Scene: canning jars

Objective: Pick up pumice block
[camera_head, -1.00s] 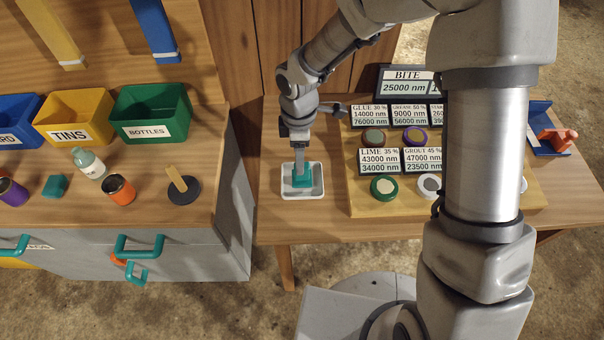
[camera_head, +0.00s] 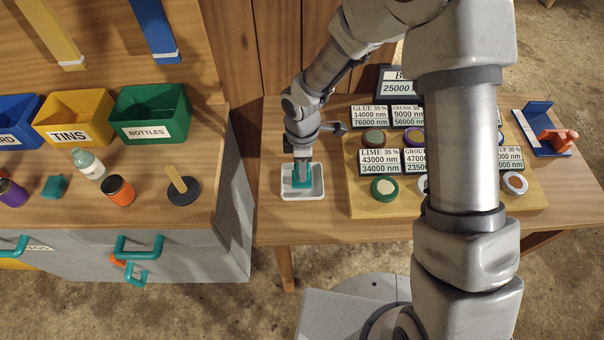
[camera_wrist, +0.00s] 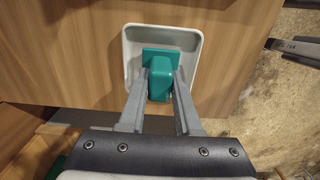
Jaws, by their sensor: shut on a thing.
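The pumice block, a teal block with a flat wider part, is in the small white tray in the head view (camera_head: 308,181) and in the wrist view (camera_wrist: 160,86). The white tray (camera_head: 303,196) stands on the wooden table; its rim also shows in the wrist view (camera_wrist: 194,45). My gripper (camera_head: 302,176) points down into the tray. In the wrist view its two fingers (camera_wrist: 159,80) are shut on the block's narrower part, one on each side. I cannot tell whether the block touches the tray floor.
A wooden board with labelled signs and round jar lids (camera_head: 384,188) stands right of the tray. Left, across a gap, a workbench holds a teal cube (camera_head: 55,186), an orange tin (camera_head: 118,191), a bottle (camera_head: 88,164) and bins (camera_head: 151,112). Table behind the tray is clear.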

